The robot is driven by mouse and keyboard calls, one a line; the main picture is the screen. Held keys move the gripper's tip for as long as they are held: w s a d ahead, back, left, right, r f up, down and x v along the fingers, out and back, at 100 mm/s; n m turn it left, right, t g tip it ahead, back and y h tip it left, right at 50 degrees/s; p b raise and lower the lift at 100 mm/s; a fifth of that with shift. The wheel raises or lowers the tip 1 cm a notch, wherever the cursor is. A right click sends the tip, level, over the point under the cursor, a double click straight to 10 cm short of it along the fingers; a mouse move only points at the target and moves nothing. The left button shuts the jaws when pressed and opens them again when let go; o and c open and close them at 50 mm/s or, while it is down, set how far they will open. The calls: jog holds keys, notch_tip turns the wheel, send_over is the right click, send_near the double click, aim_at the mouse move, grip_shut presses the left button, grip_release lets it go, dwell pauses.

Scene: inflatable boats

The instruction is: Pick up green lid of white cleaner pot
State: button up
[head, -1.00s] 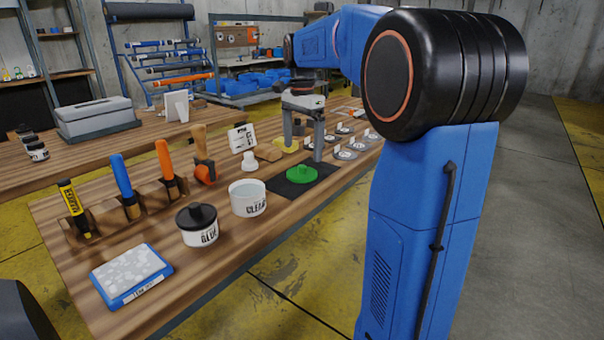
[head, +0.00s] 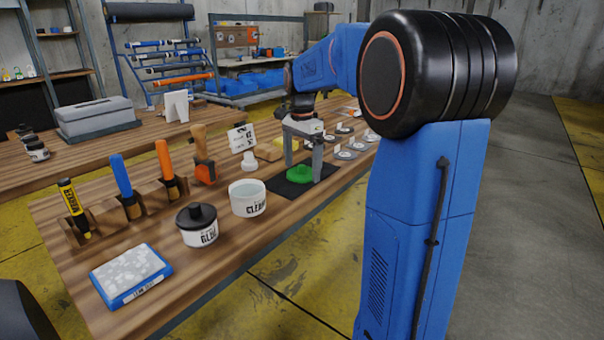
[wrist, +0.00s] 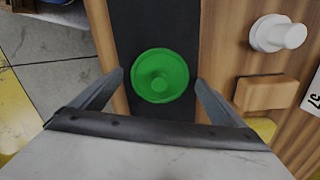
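The green lid (head: 299,173) lies on a dark mat (head: 285,188) on the workbench, with its knob up. In the wrist view the lid (wrist: 160,76) sits between the two fingers of my gripper (wrist: 160,80), with a gap on each side. My gripper (head: 303,170) is open and empty, pointing down over the lid. The white cleaner pot (head: 248,200) stands without a lid to the left of the mat.
A glue pot with a black lid (head: 197,225) and a blue-edged tray (head: 131,276) stand nearer. A white knobbed piece (head: 249,161) and a yellow block (head: 271,149) are near the mat. Several metal discs lie beyond it. Brushes and a marker (head: 74,208) stand in a rack.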

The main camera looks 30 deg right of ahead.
jog(key=c, duration=0.9)
